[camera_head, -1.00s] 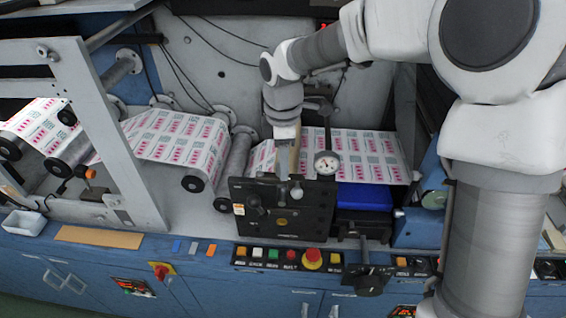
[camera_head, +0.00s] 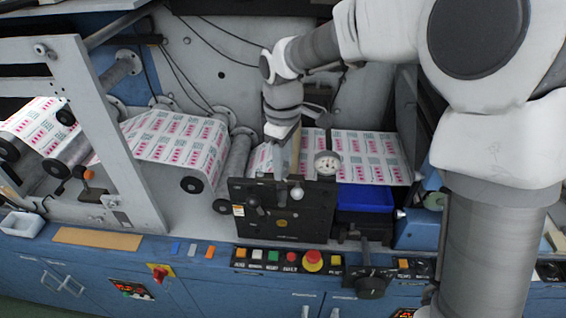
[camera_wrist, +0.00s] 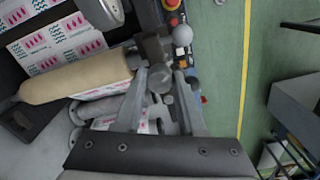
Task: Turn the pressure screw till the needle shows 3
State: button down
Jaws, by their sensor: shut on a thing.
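My gripper (camera_head: 290,178) points down at the top of the black plate (camera_head: 262,213) of the rewinder. Its two fingers also show in the wrist view (camera_wrist: 164,84), shut on a grey metal piece, the pressure screw (camera_wrist: 160,79). The fingers hide most of the screw in the head view. The round pressure gauge (camera_head: 327,163) with a white dial stands just right of my gripper, behind the plate's top edge. Its needle is too small to read.
The printed web (camera_head: 365,150) runs behind the plate. A control strip with buttons, including a red mushroom button (camera_head: 313,260), lies below. A ball-ended lever (camera_wrist: 182,34) is close to the fingers.

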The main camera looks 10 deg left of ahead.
jog(key=shift+r, duration=0.1)
jog(key=c, duration=0.5)
grip_release()
notch_tip(320, 180, up, 17)
jog(key=shift+r, duration=0.15)
jog(key=s+d+m+t, duration=0.3)
jog(key=s+d+m, duration=0.5)
jog(key=d, duration=0.5)
jog(key=s+d+f+m+t, duration=0.2)
jog(key=s+d+f+m, duration=0.4)
jog(key=s+d, duration=0.2)
jog(key=s, duration=0.2)
jog(key=shift+s+d+f+t, duration=0.2)
jog(key=shift+s+d+t, duration=0.1)
jog(key=shift+s, duration=0.1)
